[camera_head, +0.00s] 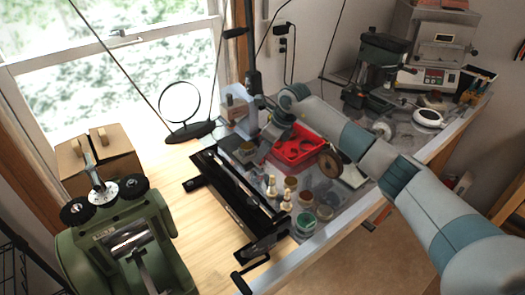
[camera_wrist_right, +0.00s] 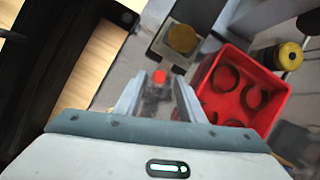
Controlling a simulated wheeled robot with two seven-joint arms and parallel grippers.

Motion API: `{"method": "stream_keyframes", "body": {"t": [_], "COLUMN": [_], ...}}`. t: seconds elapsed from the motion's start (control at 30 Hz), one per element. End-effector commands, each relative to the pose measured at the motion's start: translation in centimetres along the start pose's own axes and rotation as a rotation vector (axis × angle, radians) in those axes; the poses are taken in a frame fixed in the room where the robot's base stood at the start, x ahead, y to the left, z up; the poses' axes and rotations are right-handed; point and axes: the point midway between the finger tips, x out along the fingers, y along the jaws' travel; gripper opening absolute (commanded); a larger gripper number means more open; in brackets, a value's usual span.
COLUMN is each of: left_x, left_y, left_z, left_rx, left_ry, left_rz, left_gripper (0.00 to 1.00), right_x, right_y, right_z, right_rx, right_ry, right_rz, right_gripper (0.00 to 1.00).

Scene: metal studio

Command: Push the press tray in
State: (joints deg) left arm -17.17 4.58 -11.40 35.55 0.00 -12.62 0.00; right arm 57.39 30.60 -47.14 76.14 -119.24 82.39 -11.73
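A small dark plate bearing a round, dull yellow piece, which looks like the press tray (camera_wrist_right: 158,50), lies ahead of my right gripper in the wrist view. In the head view this tray (camera_head: 244,155) sits at the foot of a pale upright device, likely the press (camera_head: 237,104). My right gripper (camera_wrist_right: 160,100) has its two pale fingers apart, with a small red round thing (camera_wrist_right: 160,77) seen between them, no contact clear. In the head view the right gripper (camera_head: 264,138) is partly hidden by its wrist, near the tray. My left gripper is out of view.
A long black frame (camera_head: 232,195) runs along the bench's left side. A green rolling machine (camera_head: 125,240) stands lower left.

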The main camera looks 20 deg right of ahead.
Motion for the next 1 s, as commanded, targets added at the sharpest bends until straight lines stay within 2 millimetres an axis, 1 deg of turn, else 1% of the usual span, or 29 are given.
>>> {"method": "stream_keyframes", "body": {"t": [0.1, 0.2, 0.5, 0.53, 0.57, 0.6, 0.67, 0.7, 0.87, 1.0], "left_x": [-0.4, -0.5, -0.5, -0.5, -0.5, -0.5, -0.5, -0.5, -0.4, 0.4], "left_y": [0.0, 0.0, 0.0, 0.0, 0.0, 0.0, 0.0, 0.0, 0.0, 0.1], "left_z": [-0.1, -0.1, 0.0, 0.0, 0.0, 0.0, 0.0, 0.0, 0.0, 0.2], "left_rx": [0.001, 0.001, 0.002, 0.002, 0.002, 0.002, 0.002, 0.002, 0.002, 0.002], "left_ry": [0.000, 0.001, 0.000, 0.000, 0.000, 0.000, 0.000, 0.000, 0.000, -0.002], "left_rz": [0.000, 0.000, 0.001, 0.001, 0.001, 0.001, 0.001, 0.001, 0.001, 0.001], "left_gripper": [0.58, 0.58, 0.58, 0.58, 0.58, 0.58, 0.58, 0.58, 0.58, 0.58], "right_x": [1.0, 1.4, 1.6, 1.6, 1.6, 1.6, 1.6, 1.6, 1.6, 2.0], "right_y": [0.1, 0.0, 0.0, 0.0, 0.0, 0.0, 0.0, 0.0, 0.0, -0.1], "right_z": [0.0, 0.0, -0.1, -0.1, -0.1, -0.1, -0.1, -0.1, 0.0, 0.2], "right_rx": [0.001, 0.000, 0.000, 0.000, 0.000, 0.000, 0.000, 0.000, 0.000, 0.000], "right_ry": [0.002, 0.001, 0.001, 0.001, 0.001, 0.001, 0.001, 0.001, 0.001, 0.000], "right_rz": [0.002, 0.000, 0.000, 0.000, 0.000, 0.000, 0.000, 0.000, 0.000, 0.000], "right_gripper": [0.36, 0.36, 0.36, 0.34, 0.27, 0.17, 0.03, 0.00, 0.00, 0.00]}}
